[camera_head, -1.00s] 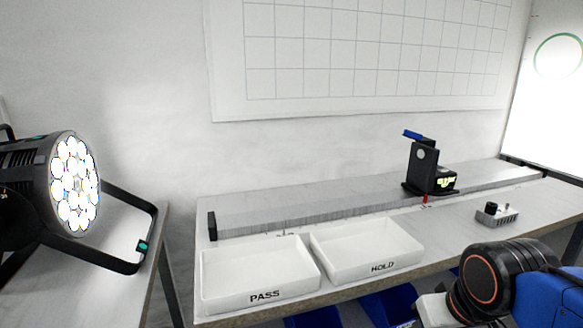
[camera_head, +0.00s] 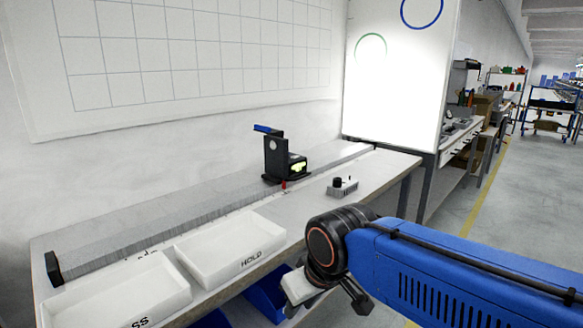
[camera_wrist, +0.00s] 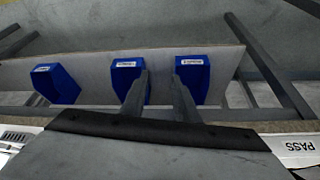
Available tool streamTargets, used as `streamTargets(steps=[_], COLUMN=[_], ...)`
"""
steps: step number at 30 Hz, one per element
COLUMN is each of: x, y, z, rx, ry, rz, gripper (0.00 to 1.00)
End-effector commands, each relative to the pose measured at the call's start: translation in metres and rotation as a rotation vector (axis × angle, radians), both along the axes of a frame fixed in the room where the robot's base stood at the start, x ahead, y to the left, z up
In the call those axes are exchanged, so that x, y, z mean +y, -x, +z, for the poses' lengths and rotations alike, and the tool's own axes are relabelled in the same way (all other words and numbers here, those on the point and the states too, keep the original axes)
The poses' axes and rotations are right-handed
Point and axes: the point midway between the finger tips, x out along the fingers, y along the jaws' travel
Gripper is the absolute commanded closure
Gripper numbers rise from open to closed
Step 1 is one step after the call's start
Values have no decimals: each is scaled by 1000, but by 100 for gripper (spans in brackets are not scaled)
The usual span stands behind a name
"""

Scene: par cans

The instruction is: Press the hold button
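A small grey box (camera_head: 342,188) with a black knob on top sits on the bench, right of the black device. It may be the button box; I cannot read any label on it, and no button marked hold is clear. A white tray marked HOLD (camera_head: 228,244) lies on the bench nearer to me. My gripper is low in front of the bench edge in the head view, partly hidden by my blue arm. In the wrist view my gripper (camera_wrist: 160,78) shows two dark fingers apart with nothing between them.
A black device with a blue handle (camera_head: 280,158) stands on the long grey rail (camera_head: 140,222). A second white tray (camera_head: 125,292) lies at left. Blue bins (camera_wrist: 193,80) are below the bench top. A bright white panel (camera_head: 390,95) stands beyond the bench; clear floor lies right.

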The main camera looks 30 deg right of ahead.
Motion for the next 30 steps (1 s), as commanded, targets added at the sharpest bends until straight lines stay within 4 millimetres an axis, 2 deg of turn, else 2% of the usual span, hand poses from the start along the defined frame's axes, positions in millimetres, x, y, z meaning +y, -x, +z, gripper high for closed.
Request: streamTargets(steps=[12, 13, 16, 30], x=[0, 0, 0, 0], y=[0, 0, 0, 0], z=[0, 0, 0, 0], rx=[0, 0, 0, 0], ry=[0, 0, 0, 0], rz=[0, 0, 0, 0], gripper=[72, 77, 100, 100])
